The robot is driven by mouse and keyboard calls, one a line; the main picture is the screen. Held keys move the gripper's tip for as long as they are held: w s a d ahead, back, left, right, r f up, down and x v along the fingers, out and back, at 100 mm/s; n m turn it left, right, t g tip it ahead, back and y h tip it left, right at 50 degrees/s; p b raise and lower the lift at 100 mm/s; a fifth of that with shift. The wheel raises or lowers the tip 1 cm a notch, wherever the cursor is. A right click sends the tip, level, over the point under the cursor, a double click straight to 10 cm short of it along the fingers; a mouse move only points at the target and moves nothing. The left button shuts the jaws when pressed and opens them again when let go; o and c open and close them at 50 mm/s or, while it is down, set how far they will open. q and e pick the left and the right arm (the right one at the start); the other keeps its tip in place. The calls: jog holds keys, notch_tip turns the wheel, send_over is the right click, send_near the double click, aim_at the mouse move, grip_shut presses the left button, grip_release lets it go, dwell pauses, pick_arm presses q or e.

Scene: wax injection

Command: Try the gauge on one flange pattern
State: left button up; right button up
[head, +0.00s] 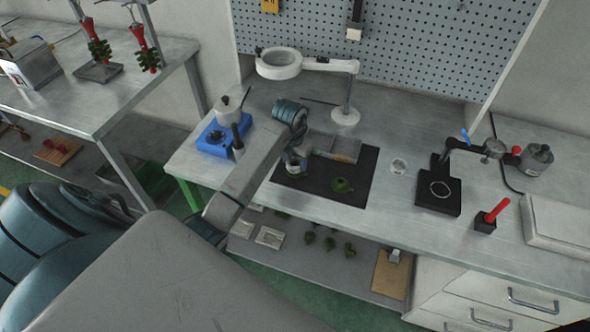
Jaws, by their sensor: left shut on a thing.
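A dark green wax piece (342,186), which looks like a flange pattern, lies on the black mat (350,200) on the bench. My left gripper (296,160) is low over the mat's left part, to the left of the green piece and apart from it. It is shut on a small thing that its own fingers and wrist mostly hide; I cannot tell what. A small pale round can (294,169) shows right at the fingertips. A red-handled tool (497,210) stands in a black block at the right; I cannot tell whether it is the gauge. My right gripper is not in view.
A grey tray (345,150) sits at the mat's back. A magnifier lamp (279,63) stands behind it. A blue unit (214,138) with a pot is at left. A black stand (437,199) is at right. Several green pieces (330,243) lie on the lower shelf.

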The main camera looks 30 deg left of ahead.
pick_arm(q)
jog(key=shift+f, duration=0.15)
dwell(1.2)
dwell(0.5)
jog(key=shift+r, duration=0.4)
jog(key=shift+r+p, duration=1.85)
jog(key=shift+r, duration=0.45)
jog(key=shift+f, duration=0.1)
